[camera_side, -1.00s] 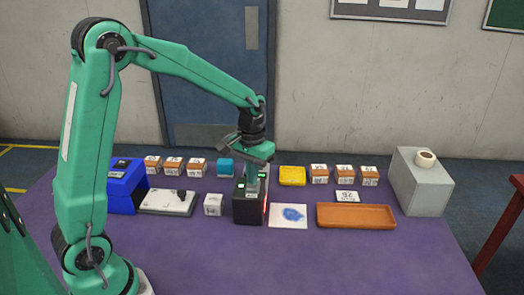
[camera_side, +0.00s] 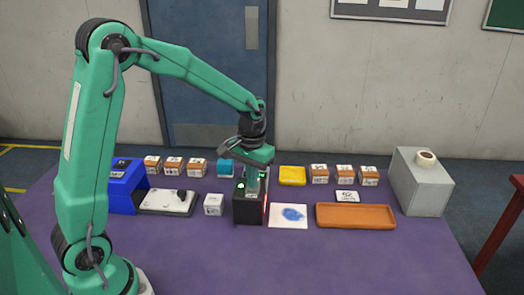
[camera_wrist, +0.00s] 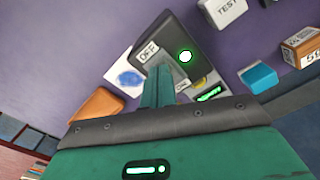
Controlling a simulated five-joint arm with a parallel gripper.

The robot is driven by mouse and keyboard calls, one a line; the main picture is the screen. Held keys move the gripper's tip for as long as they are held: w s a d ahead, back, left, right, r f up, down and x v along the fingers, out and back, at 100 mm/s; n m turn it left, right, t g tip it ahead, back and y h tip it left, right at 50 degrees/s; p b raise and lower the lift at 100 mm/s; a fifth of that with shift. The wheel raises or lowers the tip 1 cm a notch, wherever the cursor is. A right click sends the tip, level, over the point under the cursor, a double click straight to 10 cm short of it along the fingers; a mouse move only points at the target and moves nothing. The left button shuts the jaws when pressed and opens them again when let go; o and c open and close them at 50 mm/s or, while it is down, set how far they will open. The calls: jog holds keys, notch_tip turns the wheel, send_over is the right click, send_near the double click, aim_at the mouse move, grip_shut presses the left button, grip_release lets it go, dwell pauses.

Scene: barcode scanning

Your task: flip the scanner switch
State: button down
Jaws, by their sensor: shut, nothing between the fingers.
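The scanner is a black box (camera_side: 248,212) on the purple table, with green lights on top and a red glow along its right side. In the wrist view its top (camera_wrist: 178,35) shows an OFF label (camera_wrist: 148,52), a round green light (camera_wrist: 185,56) and a second, partly covered label. My gripper (camera_side: 252,193) is shut and empty, pointing down at the scanner top. In the wrist view my gripper (camera_wrist: 155,98) reaches the scanner top beside the OFF label. The switch itself is hidden, and I cannot tell whether the fingers touch it.
A white TEST block (camera_side: 213,204) stands just left of the scanner. A white card with a blue patch (camera_side: 289,215) and an orange tray (camera_side: 355,216) lie to the right. A teal block (camera_side: 225,168) and a yellow block (camera_side: 292,176) are behind. A grey box (camera_side: 420,185) stands far right.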

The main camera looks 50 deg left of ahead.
jog(key=shift+f, duration=0.25)
dwell(0.4)
jog(key=shift+r, duration=3.5)
jog(key=shift+s+r, duration=0.1)
jog(key=s+d+r+m+t, duration=0.1)
jog(key=s+d+r+t, duration=0.1)
jog(key=s, duration=0.7)
jog(key=s+d+r+m+t, duration=0.2)
jog(key=s+r+t, duration=0.1)
jog(key=s, duration=0.7)
jog(key=shift+r+t, duration=0.3)
jog(key=shift+r, duration=0.5)
